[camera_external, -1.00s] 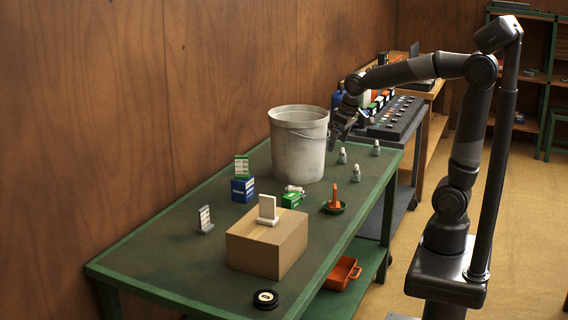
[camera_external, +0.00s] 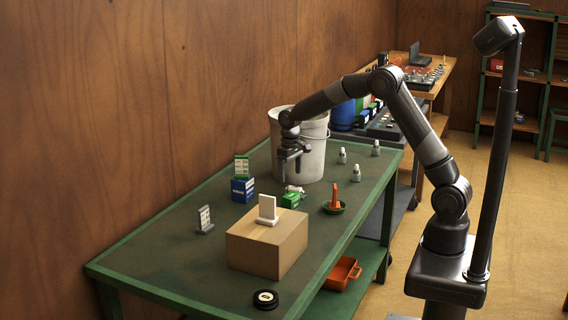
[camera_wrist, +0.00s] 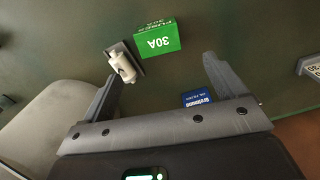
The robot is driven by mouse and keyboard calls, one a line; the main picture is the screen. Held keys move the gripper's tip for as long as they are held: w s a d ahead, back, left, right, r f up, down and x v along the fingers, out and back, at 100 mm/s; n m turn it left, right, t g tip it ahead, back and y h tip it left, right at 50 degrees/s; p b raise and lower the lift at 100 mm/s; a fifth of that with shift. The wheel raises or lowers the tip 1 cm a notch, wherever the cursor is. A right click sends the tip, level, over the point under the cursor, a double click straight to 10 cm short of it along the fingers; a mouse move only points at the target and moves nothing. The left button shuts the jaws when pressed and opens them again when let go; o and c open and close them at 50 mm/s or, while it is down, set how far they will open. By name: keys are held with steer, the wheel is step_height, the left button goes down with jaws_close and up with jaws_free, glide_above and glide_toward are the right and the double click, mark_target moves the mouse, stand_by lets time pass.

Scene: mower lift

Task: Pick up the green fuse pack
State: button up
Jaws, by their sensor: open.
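The green fuse pack (camera_external: 290,201) is a small box lying on the green table in front of the bucket. In the wrist view the green fuse pack (camera_wrist: 158,38) shows "30A" on its face, just beyond my fingertips. A small white cylinder on a dark base (camera_wrist: 122,66) is right next to it on the left. My gripper (camera_external: 292,174) points down above the pack. In the wrist view my gripper (camera_wrist: 160,75) is open with nothing between its fingers.
A grey bucket (camera_external: 312,159) stands close behind my gripper. A blue box (camera_external: 242,190) with a green-and-white piece on it is to the left. A cardboard box (camera_external: 256,250) is nearer the camera.

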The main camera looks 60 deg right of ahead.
mark_target(291, 195)
steer(key=f, duration=1)
steer(key=shift+s+f, duration=0.25)
steer(key=shift+f, duration=0.05)
steer(key=c, duration=1.1)
